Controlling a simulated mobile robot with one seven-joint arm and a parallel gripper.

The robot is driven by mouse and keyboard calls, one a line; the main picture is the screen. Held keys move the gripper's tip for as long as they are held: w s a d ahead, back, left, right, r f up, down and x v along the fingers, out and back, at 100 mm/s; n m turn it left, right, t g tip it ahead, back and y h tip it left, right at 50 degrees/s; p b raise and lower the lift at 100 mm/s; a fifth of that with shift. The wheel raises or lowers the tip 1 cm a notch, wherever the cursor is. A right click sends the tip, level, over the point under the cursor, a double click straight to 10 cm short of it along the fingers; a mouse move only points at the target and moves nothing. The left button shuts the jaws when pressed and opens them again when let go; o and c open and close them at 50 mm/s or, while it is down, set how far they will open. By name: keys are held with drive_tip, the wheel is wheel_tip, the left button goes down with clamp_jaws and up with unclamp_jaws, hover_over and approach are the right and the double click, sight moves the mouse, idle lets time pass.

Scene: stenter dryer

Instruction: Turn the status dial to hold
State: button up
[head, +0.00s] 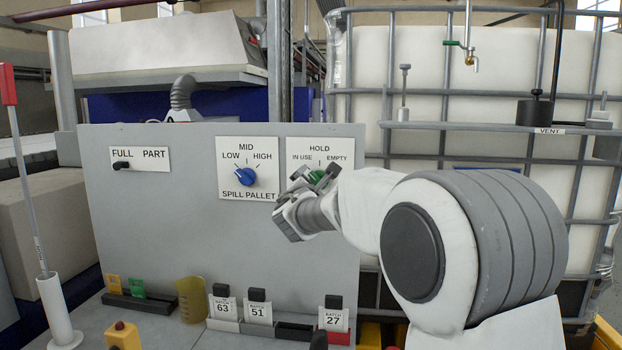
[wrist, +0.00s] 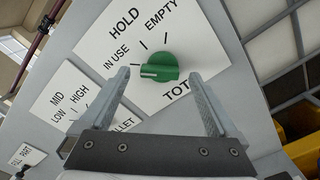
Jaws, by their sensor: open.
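The status dial is a green knob (wrist: 159,67) on a white plate marked IN USE, HOLD and EMPTY. Its white pointer mark faces left, toward IN USE, in the wrist view. The lower label begins "TOT"; the rest is hidden by a finger. In the head view the green dial (head: 316,176) is partly covered by my gripper (head: 314,180). My gripper (wrist: 158,76) is open, with one finger on each side of the dial. I see no clear contact; the exact gap to the panel cannot be told.
A blue SPILL PALLET dial (head: 245,177) sits left of the status dial, and a black FULL/PART switch (head: 122,165) is farther left on the grey panel (head: 170,220). Batch tags, a yellow cup (head: 191,300) and a caged white tank (head: 450,60) stand around.

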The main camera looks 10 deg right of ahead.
drive_tip(key=shift+x, duration=0.95)
drive_tip(key=c, duration=1.4)
